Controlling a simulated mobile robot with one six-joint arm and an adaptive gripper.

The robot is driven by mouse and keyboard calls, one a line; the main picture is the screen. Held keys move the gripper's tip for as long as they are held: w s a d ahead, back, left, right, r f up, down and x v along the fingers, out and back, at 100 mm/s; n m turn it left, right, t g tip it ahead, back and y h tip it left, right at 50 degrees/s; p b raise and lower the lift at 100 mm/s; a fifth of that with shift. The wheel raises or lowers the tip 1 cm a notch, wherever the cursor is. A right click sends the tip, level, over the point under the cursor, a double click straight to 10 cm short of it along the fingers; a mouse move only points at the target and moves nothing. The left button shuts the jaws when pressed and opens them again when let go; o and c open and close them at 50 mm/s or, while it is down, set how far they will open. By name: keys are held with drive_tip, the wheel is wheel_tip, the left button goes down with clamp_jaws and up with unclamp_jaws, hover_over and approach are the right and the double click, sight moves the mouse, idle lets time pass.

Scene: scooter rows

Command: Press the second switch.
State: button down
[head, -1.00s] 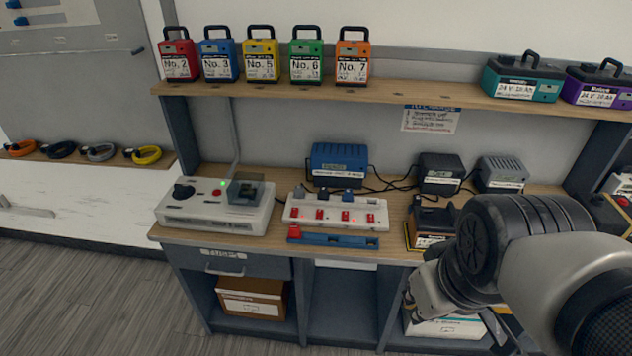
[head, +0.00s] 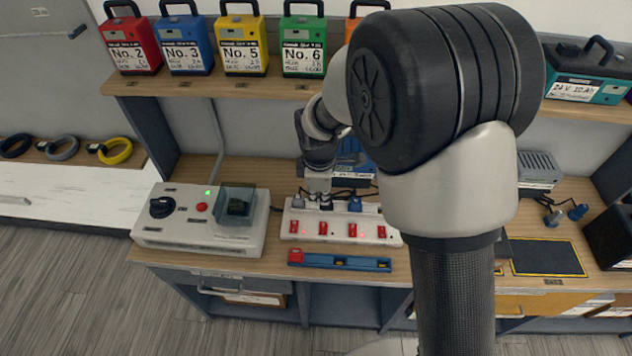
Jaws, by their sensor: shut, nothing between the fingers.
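A white power strip (head: 340,240) lies on the wooden bench top, with a row of several red switches along its front and sockets behind them. The second switch from the left (head: 323,228) is uncovered and visible. My gripper (head: 319,198) points down over the back of the strip, behind the second switch. It looks shut and empty. I cannot tell whether its fingertips touch the strip. Plugs sit in some sockets, one blue plug (head: 355,204) to the right of my gripper.
A grey box (head: 185,238) with a knob, a red button and a clear cover stands left of the strip. A blue bar with a red end (head: 345,262) lies in front. A blue charger (head: 352,160) is partly hidden behind my arm. Numbered battery packs (head: 243,45) line the shelf above.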

sight(318, 226)
drive_tip(key=shift+w+a+f, duration=0.2)
drive_tip(key=shift+f, duration=0.05)
drive_tip(key=shift+s, duration=0.1)
drive_tip(key=f+b, duration=0.1)
drive_tip(key=f, duration=0.3)
drive_tip(key=w+f+b, duration=0.1)
drive_tip(key=f+b, duration=0.1)
drive_tip(key=f, duration=0.3)
drive_tip(key=f+b, duration=0.1)
drive_tip(key=f, duration=0.4)
drive_tip(key=shift+w+b, duration=0.3)
drive_tip(key=shift+w, duration=0.1)
drive_tip(key=shift+w+f, duration=0.15)
drive_tip(key=shift+f, duration=0.15)
drive_tip(key=shift+s, duration=0.2)
